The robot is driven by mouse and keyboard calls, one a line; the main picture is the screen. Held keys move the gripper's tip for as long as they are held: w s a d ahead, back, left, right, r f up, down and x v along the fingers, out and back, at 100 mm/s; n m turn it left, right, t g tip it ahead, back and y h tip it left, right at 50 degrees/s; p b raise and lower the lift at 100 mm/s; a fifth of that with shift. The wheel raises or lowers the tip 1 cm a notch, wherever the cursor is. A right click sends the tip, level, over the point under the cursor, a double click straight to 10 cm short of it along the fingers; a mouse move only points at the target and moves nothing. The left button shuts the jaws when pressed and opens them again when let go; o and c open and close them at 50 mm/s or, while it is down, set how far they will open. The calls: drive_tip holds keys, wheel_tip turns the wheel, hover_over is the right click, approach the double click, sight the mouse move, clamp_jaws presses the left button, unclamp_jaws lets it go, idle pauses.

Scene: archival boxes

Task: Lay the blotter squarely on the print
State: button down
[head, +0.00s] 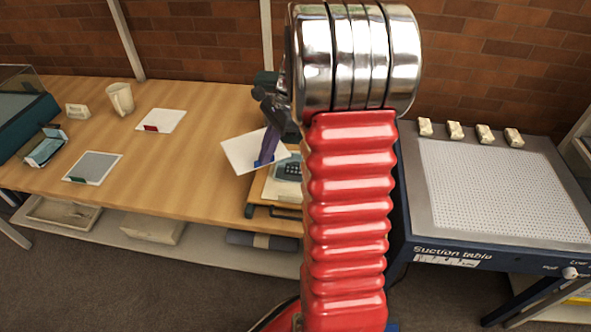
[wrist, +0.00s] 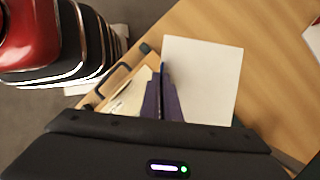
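A plain white sheet with a blue tab (head: 240,150), which looks like the blotter, is held tilted at its tabbed edge by my gripper (head: 267,156). In the wrist view my gripper's purple fingers (wrist: 161,98) are close together on the sheet's left edge, and the white sheet (wrist: 205,75) spreads to their right. A print with a dark telephone-like picture (head: 288,168) lies on a board at the table's right end, just right of and below the sheet. My arm hides the print's right side. I cannot tell the gap between sheet and print.
A white sheet with a red tab (head: 168,119) and a grey sheet with a green tab (head: 95,166) lie flat on the wooden table (head: 200,186). A mug (head: 120,98) stands at the back left. A suction table (head: 500,190) with several small blocks is at the right.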

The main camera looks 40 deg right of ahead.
drive_tip(key=s+d+r+m+t+h, duration=0.1)
drive_tip(key=s+d+m+t, duration=0.1)
drive_tip(key=s+d+m, duration=0.3)
drive_tip(key=s+m, duration=0.1)
drive_tip(key=m, duration=0.1)
drive_tip(key=shift+d+r+m+h, duration=0.3)
drive_tip(key=shift+r+h, duration=0.05)
drive_tip(key=shift+h, duration=0.05)
hover_over(291, 185)
drive_tip(key=s+d, duration=0.1)
drive_tip(key=shift+s+f, duration=0.2)
drive_tip(key=shift+f, duration=2.95)
drive_tip(key=shift+f, duration=1.9)
drive_tip(key=c, duration=2)
unclamp_jaws()
